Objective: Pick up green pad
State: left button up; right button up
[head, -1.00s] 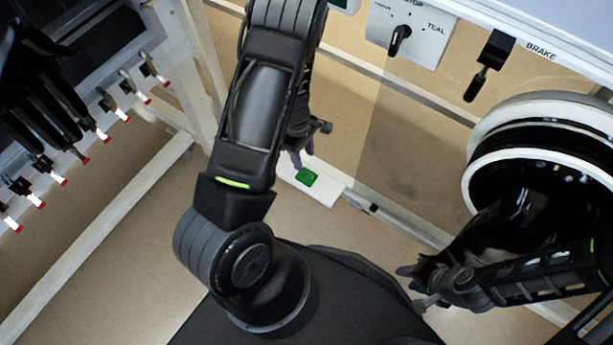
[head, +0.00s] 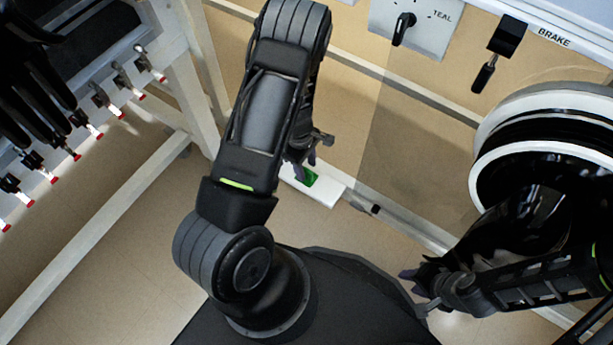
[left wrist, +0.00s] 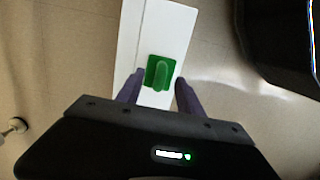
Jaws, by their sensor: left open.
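The green pad (left wrist: 160,73) lies on a white ledge (left wrist: 178,33) in the left wrist view. It has a raised rounded grip along its middle. In the head view the pad (head: 308,177) shows partly behind my left gripper (head: 303,164). My left gripper (left wrist: 157,88) is open and empty, its two purple fingertips on either side of the pad's near end in the picture. I cannot tell how high the fingertips are above it. My right gripper (head: 411,287) is at the lower right in the head view, away from the pad; its jaw opening is unclear.
A white frame rail (head: 420,95) runs behind the ledge. A glovebox port with a white ring (head: 480,160) and black glove stands at right. A knob panel (head: 410,25) and a brake lever (head: 490,65) are above. Red-tipped clamps (head: 140,65) line the left.

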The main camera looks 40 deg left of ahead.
pick_arm(q)
jog(key=shift+d+f, duration=0.15)
jog(key=shift+f, duration=0.75)
jog(key=shift+r, duration=0.1)
grip_shut()
